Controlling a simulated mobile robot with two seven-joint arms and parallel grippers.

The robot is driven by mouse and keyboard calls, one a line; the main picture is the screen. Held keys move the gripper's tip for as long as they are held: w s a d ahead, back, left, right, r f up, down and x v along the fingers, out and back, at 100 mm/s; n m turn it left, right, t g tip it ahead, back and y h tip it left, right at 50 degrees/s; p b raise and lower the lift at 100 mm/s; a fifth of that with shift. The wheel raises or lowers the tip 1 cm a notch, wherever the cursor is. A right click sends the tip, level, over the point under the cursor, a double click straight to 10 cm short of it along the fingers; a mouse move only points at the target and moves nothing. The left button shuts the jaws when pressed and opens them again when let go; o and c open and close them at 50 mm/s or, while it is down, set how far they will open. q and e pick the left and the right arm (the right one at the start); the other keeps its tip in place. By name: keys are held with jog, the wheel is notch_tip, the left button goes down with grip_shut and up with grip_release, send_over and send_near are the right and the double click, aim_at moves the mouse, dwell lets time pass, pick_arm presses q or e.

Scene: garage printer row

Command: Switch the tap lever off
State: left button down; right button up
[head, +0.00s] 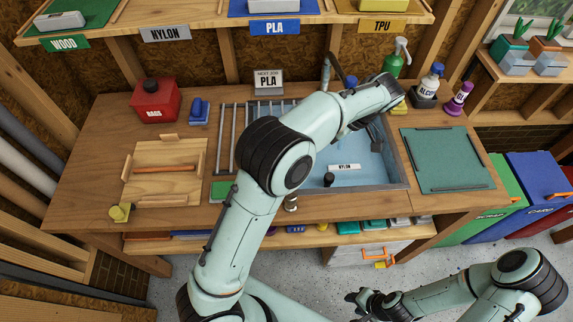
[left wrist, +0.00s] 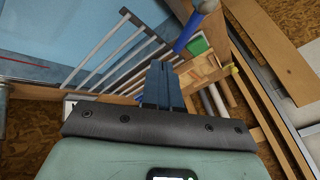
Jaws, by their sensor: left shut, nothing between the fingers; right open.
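A dark curved tap (head: 338,68) rises at the back of the sink (head: 395,185). In the left wrist view my left gripper (left wrist: 162,68) is shut and empty, with blue fingers pointing toward the rack bars and the wood beyond. My right gripper (head: 362,298) is open and empty, low over the floor in front of the bench.
A wooden tray (head: 190,187), red rags can (head: 154,103) and green mat (head: 447,160) stand on the bench. A green bottle (head: 394,62) and a white bottle (head: 430,80) stand right of the tap. A shelf (head: 200,14) overhangs the back.

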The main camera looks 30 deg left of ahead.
pick_arm(q)
jog(key=s+a+f+b, duration=0.1)
jog(key=s+a+f, duration=0.5)
jog(key=f, duration=0.3)
jog(key=shift+a, duration=0.3)
pick_arm(e)
jog(key=shift+s+f, duration=0.85)
jog(key=shift+s, duration=0.1)
pick_arm(q)
jog(key=shift+s+f, duration=0.1)
jog(key=shift+s, duration=0.05)
pick_arm(e)
jog(key=shift+s+f, duration=0.1)
jog(key=shift+f, duration=0.05)
